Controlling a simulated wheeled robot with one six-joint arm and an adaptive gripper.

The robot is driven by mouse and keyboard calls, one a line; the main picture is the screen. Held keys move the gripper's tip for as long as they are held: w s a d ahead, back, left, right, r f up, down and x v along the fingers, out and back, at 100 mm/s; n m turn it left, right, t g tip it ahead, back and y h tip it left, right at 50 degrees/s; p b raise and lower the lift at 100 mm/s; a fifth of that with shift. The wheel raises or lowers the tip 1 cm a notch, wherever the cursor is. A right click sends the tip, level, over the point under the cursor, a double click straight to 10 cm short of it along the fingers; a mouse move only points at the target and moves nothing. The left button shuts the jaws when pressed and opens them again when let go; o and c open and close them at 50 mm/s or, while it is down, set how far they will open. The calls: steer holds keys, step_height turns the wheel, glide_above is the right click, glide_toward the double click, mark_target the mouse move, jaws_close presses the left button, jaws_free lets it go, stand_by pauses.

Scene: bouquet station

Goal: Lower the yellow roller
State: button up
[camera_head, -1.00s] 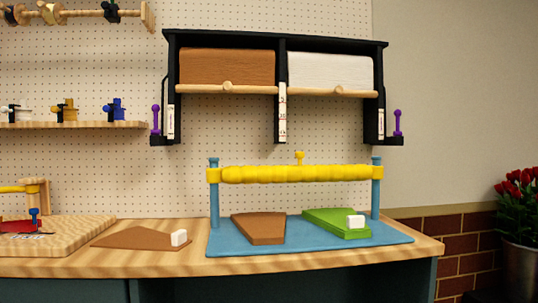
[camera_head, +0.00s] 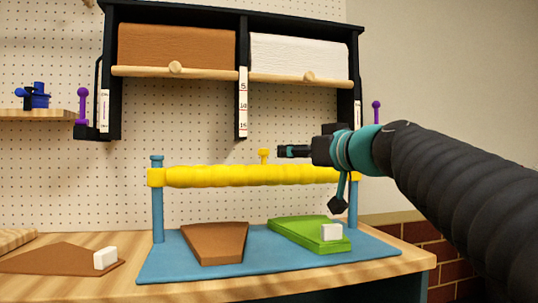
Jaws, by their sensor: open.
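The yellow roller (camera_head: 230,176) lies level between two blue posts, raised above the blue base (camera_head: 205,262). A small yellow knob (camera_head: 263,157) stands up from its middle. My gripper (camera_head: 282,151) comes in from the right, its fingers pointing left, just right of the knob at about the same height in the picture. I cannot tell how far apart in depth they are. The gripper holds nothing that I can see.
On the base lie a brown wedge (camera_head: 215,243) and a green wedge (camera_head: 295,233) with a white block (camera_head: 332,231). A brown sheet (camera_head: 60,259) with another white block (camera_head: 105,258) lies left. A black rack (camera_head: 240,110) with paper rolls hangs above.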

mark_target(267, 151)
steer(key=p+x, duration=0.4)
steer(key=x, duration=0.9)
steer(key=shift+w+a+r, duration=0.15)
steer(key=shift+w+a, duration=0.05)
steer(key=shift+w, duration=0.1)
jaws_close()
